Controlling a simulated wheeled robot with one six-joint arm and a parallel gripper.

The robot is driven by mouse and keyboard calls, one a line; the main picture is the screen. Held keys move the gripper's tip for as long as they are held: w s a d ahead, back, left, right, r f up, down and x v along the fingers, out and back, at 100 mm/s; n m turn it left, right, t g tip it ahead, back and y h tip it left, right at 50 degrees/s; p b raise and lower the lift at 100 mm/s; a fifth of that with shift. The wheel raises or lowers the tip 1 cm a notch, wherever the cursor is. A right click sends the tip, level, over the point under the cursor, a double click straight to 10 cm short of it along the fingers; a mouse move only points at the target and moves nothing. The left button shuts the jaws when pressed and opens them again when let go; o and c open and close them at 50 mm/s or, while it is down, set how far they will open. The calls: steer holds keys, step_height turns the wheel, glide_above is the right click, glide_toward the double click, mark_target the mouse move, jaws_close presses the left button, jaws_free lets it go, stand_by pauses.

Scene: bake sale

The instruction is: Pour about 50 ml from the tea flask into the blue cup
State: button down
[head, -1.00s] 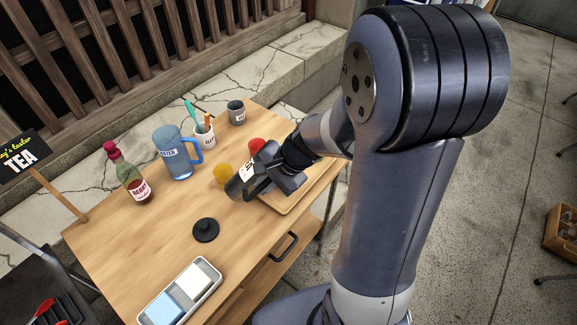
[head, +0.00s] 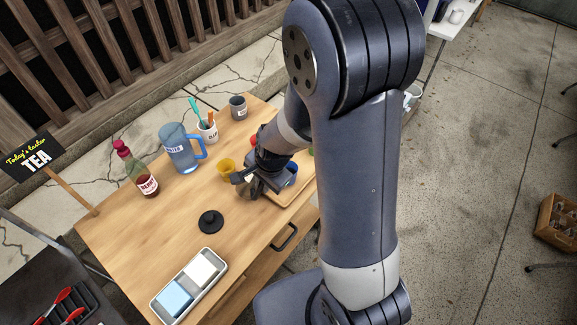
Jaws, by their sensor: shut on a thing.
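My gripper (head: 252,184) is low over the wooden tray at the right part of the table, seen from above and behind my arm. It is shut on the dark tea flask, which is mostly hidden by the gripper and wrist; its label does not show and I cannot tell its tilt. The blue cup (head: 291,174) stands on the tray just right of the gripper, partly covered by it. I cannot see whether anything is in the cup or flowing. A round black lid (head: 210,222) lies on the table.
A yellow cup (head: 226,168) is close left of the gripper. A red item (head: 253,141) and a green item (head: 311,152) show beside my arm. The blue water jug (head: 180,148), a bottle (head: 137,170), utensil cup (head: 208,133) and grey mug (head: 238,107) stand behind.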

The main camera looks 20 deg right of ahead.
steer(key=shift+w+a+r+h, duration=0.1)
steer(key=shift+a+r+h, duration=0.15)
steer(key=shift+r, duration=0.2)
steer(key=shift+w+a+r+h, duration=0.1)
steer(key=shift+r+h, duration=0.25)
steer(key=shift+r, duration=0.1)
steer(key=shift+w+a+f+h+b, duration=0.15)
steer(key=shift+a+h+b, duration=0.25)
steer(key=shift+h+b, duration=0.75)
steer(key=shift+w+a+h+b, duration=0.1)
steer(key=shift+a+h+b, duration=0.25)
steer(key=shift+h+b, duration=0.8)
